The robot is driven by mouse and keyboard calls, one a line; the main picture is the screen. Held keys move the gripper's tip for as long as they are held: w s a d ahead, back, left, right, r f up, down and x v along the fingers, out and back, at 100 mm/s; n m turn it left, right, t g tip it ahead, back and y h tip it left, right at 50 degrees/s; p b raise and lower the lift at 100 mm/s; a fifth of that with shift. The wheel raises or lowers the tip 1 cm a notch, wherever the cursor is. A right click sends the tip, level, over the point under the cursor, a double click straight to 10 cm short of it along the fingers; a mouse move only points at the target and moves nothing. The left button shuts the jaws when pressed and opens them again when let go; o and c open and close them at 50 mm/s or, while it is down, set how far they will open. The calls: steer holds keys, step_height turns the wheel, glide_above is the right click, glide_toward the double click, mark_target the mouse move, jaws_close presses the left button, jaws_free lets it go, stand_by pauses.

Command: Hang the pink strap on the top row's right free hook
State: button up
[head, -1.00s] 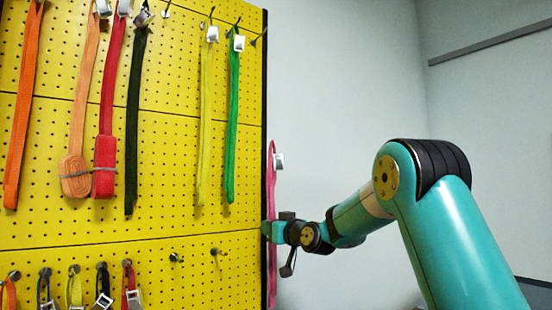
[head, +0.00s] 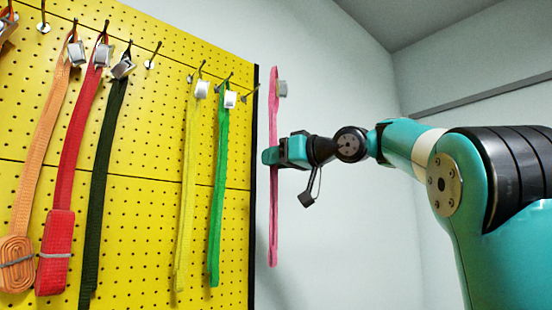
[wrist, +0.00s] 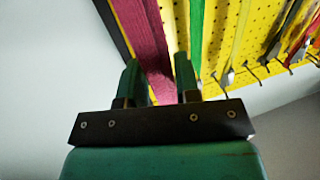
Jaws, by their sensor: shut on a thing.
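The pink strap (head: 273,215) hangs upright, just right of the yellow board's black right edge in the head view. A grey buckle (head: 281,89) is near its upper end. My gripper (head: 270,157) is shut on the strap below the buckle. In the wrist view the strap (wrist: 148,45) runs between the two fingers (wrist: 158,68). The right free hook (head: 250,93) of the top row is near the board's right edge, right of the green strap, at about the buckle's height in the picture. Whether the strap is in front of the board's plane I cannot tell.
A green strap (head: 218,190) and a yellow strap (head: 186,190) hang left of the free hook. Black (head: 102,190), red (head: 75,150) and orange straps hang further left. Another bare hook (head: 152,62) is between black and yellow. Right of the board is plain wall.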

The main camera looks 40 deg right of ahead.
steer(key=shift+w+a+f+p, duration=0.1)
steer(key=shift+w+f+p, duration=0.2)
steer(key=shift+w, duration=1.25)
steer(key=shift+w+f+p, duration=0.1)
steer(key=shift+w+f, duration=0.3)
steer(key=shift+w, duration=1.15)
steer(key=shift+w+a+f+p, duration=0.1)
steer(key=shift+w+f+p, duration=0.2)
steer(key=shift+w, duration=1.25)
steer(key=o, duration=1)
steer(key=shift+b+v, duration=2.5)
steer(key=shift+v, duration=6.25)
steer(key=shift+w, duration=0.1)
